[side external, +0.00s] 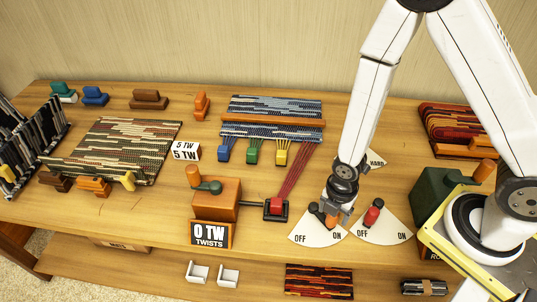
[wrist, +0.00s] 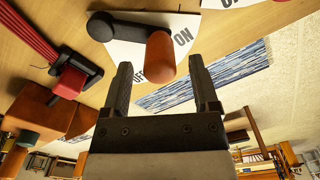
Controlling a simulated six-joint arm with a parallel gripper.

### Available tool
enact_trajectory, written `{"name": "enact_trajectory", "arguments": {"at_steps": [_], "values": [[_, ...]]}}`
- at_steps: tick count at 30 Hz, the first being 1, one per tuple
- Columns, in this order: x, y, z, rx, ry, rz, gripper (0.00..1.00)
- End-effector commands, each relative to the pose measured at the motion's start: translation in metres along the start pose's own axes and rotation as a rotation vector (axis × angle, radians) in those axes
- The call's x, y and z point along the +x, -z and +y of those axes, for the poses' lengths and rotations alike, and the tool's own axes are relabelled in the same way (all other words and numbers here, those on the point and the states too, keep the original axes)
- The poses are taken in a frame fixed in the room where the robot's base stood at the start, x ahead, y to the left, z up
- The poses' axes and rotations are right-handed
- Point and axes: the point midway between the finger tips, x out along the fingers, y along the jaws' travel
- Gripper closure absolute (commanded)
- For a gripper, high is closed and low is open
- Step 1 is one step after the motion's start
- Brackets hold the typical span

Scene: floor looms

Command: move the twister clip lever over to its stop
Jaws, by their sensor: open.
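A lever with a dark arm and an orange knob (wrist: 160,53) stands on a white fan-shaped plate (wrist: 125,50) marked OFF and ON. In the wrist view the knob points between the two marks. My gripper (wrist: 160,78) is open, its two dark fingers on either side of the knob's near end, with no clear contact. In the side view my gripper (side external: 333,212) is low over this plate and partly hides the knob. A red clip (side external: 276,205) sits in a black frame at the end of red yarns, joined by a rod to the orange twister box (side external: 215,198).
A second OFF/ON plate with a red-knobbed lever (side external: 373,213) stands close to the right. A green box (side external: 440,192) is beyond it. Woven mats (side external: 115,150) and coloured blocks lie farther left.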

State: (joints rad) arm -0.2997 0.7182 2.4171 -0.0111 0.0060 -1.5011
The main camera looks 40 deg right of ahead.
Motion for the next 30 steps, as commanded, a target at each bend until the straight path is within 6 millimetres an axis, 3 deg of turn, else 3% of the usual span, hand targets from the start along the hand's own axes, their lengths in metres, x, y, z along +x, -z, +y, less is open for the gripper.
{"name": "enact_trajectory", "arguments": {"at_steps": [15,30], "values": [[-0.040,0.000,0.000,-0.001,-0.001,0.000,0.23],[-0.045,0.000,-0.001,0.000,0.001,0.000,0.23]]}}
